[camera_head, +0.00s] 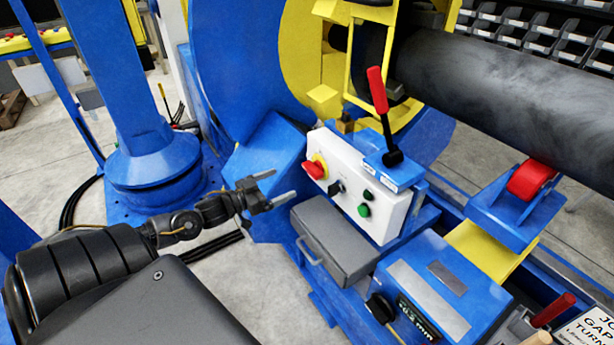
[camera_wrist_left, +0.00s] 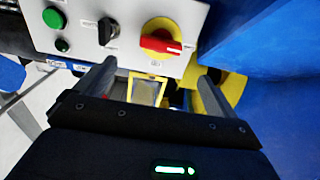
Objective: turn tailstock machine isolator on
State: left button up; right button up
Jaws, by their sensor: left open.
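The isolator is a red handle on a yellow round plate (camera_head: 315,167), at the left end of a white control panel (camera_head: 385,205). In the left wrist view the red handle (camera_wrist_left: 160,43) lies roughly crosswise on its yellow plate, just beyond the fingertips. My left gripper (camera_head: 280,186) is open and empty, to the left of and a little below the isolator, its fingers pointing toward the panel. In the wrist view its two fingers (camera_wrist_left: 157,72) stand apart, with the handle ahead between their directions and a visible gap. My right gripper is not in view.
Beside the isolator are a black selector switch (camera_head: 336,187) and a green button (camera_head: 364,210). A red-handled lever (camera_head: 378,90) stands above the panel. A grey box with a handle (camera_head: 335,240) juts out below it. The blue machine body (camera_head: 270,150) rises behind the gripper.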

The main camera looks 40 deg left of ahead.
aim_at(309, 171)
pick_arm(q)
jog(key=x, duration=1)
jog(key=shift+w, duration=0.35)
jog(key=c, duration=1)
